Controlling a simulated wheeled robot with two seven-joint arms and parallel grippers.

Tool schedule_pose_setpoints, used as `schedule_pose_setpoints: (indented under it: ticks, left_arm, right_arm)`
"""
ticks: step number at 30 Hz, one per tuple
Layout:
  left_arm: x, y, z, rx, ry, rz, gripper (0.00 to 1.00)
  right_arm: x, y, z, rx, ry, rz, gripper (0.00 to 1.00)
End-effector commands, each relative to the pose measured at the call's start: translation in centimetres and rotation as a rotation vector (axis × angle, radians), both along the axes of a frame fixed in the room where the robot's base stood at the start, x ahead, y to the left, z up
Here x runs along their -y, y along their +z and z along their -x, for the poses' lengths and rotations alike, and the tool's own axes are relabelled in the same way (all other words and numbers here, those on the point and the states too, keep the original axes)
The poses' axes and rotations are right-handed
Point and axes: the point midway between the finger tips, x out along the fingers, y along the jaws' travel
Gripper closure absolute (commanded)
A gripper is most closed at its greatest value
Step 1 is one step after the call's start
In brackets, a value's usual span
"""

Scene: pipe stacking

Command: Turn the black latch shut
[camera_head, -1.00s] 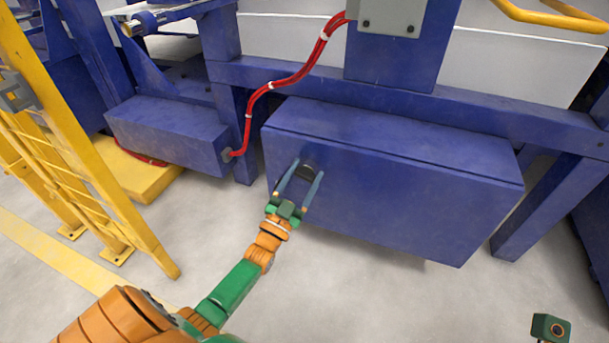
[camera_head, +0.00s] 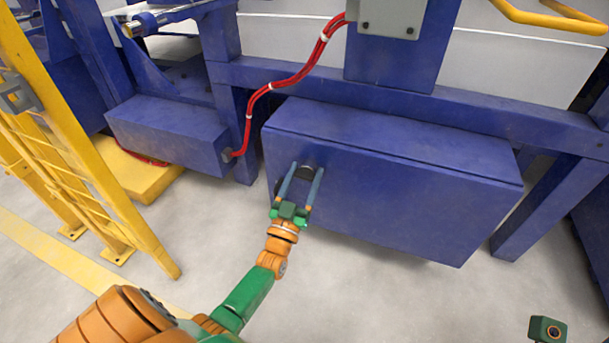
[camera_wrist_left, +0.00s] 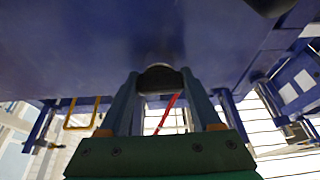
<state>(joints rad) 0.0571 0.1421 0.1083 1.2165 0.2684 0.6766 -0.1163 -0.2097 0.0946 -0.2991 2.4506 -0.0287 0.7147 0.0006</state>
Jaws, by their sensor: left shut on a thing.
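The black latch (camera_head: 307,172) is on the front face of the blue box (camera_head: 410,205), near its upper left. My left gripper (camera_head: 306,169) reaches up to it from below, with one finger on each side. The left gripper is shut on the latch, and the fingers hide part of it. In the left wrist view the latch's dark rounded end (camera_wrist_left: 160,77) sits between the two fingertips. The latch's full shape and turn angle are hard to see.
A smaller blue box (camera_head: 165,135) with a red cable (camera_head: 262,90) is at the left. A yellow railing (camera_head: 85,150) stands at the far left. A blue beam (camera_head: 400,98) runs above the box. The grey floor (camera_head: 370,290) in front is clear.

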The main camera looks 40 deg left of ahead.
Motion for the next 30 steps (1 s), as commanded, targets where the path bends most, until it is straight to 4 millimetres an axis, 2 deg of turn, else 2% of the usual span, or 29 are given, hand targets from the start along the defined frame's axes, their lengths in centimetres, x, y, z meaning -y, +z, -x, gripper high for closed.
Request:
schedule_pose_setpoints:
  ticks: [5, 6, 9, 19, 23, 27, 30]
  left_arm:
    - [0.0, 0.0, 0.0, 0.0, -0.001, 0.003, 0.9]
    - [0.0, 0.0, 0.0, 0.0, -0.001, 0.003, 0.32]
    - [0.0, 0.0, 0.0, 0.0, -0.001, 0.002, 0.05]
    - [0.1, -0.1, 0.4, -0.002, 0.0, 0.0, 0.05]
    - [0.7, -1.0, 2.7, -0.006, -0.001, 0.0, 0.05]
    - [1.3, -2.2, 5.2, -0.005, 0.0, 0.001, 0.05]
    - [1.5, -2.6, 6.2, -0.003, 0.0, 0.002, 0.05]
  right_arm:
    - [0.0, 0.0, 0.0, 0.001, 0.0, 0.0, 0.43]
    - [0.0, 0.0, 0.0, 0.001, 0.0, 0.0, 0.43]
    - [0.0, 0.0, 0.0, 0.001, 0.0, 0.0, 0.43]
    - [0.0, 0.3, 0.0, 0.003, 0.0, 0.0, 0.43]
    - [-0.1, 1.0, -0.1, -0.006, -0.004, 0.006, 0.43]
    - [-0.2, 0.8, -0.3, -0.045, -0.007, 0.012, 0.43]
    - [-0.2, 0.7, -0.3, -0.059, -0.008, 0.016, 0.43]
